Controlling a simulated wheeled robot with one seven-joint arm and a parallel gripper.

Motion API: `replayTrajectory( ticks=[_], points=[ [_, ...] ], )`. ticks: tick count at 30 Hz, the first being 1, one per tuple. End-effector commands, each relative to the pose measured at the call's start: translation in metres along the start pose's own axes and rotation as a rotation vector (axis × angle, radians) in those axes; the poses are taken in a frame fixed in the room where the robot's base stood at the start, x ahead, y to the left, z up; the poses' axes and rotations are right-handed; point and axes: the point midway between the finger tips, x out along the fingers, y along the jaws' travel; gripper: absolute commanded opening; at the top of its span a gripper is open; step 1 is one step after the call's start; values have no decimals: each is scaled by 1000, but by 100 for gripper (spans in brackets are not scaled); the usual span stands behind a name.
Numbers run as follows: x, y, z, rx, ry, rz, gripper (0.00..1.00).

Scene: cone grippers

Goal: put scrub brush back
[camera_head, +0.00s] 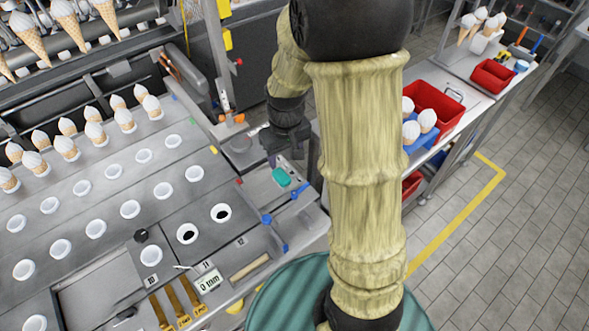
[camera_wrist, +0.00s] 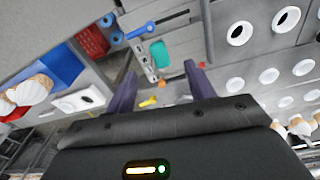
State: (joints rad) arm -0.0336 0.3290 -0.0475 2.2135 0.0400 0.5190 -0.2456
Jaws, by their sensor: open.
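A small teal block (camera_head: 281,177), which may be the scrub brush, lies on the grey machine top at its right end; no bristles can be made out. In the wrist view the teal block (camera_wrist: 160,54) lies ahead of the fingertips, between their lines. My gripper (camera_head: 285,157) is above the machine top, just behind the teal block in the head view, and apart from it. In the wrist view my gripper (camera_wrist: 158,80) is open with nothing held between its two dark fingers.
A blue-handled tool (camera_head: 299,192) lies close beside the teal block. Rows of white-rimmed holes (camera_head: 130,209) and wrapped cones (camera_head: 95,132) fill the left. A red bin (camera_head: 446,113) stands on the right counter.

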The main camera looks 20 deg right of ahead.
Motion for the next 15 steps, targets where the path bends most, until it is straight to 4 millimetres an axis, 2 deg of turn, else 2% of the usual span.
replayTrajectory(
  ticks=[1, 3, 9, 15],
  points=[
    [-12, -3, 16, 30, 27, 4, 54],
    [-22, -7, 36, 76, 60, 9, 54],
    [-40, -17, 82, 177, 136, 18, 54],
    [-42, -21, 93, 202, 151, 19, 54]
  ],
)
